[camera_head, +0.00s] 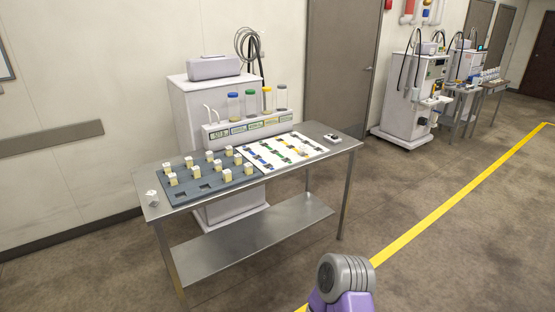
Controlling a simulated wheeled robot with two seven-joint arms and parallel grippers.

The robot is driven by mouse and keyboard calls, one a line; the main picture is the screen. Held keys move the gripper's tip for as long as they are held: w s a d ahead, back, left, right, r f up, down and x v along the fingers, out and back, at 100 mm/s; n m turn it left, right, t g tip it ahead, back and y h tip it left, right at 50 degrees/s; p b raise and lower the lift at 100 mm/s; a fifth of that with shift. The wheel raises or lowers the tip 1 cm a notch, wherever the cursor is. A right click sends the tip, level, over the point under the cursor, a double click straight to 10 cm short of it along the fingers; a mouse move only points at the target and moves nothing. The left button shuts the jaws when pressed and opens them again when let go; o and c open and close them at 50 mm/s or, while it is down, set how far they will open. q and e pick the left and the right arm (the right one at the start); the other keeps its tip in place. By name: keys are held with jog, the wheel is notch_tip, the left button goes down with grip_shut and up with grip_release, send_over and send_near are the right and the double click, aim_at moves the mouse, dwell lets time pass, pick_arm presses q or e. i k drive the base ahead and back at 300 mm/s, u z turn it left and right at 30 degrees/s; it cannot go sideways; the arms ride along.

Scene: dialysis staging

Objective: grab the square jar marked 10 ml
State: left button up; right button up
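Several small jars with white tops and pale yellow sides (227,174) stand in a grey tray with square slots (212,190) on a steel table (290,175). Some slots are empty. Any marks on the jars are too small to read, so I cannot tell which one is marked 10 ml. A small white block-like object (152,197) sits at the table's left corner, apart from the tray. Neither of my grippers is in view. Only a purple and grey part of my own arm shows at the bottom edge.
A white sheet with rows of coloured pieces (284,152) lies right of the tray, with a small white and dark device (332,138) beyond it. A rack with several coloured-cap tubes (246,125) stands behind. The floor before the table is clear, with a yellow line (450,203).

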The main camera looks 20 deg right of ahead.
aim_at(303, 148)
jog(key=z, duration=0.7)
jog(key=i, duration=0.6)
jog(key=z, duration=1)
jog(key=i, duration=1.1)
jog(key=u, duration=0.2)
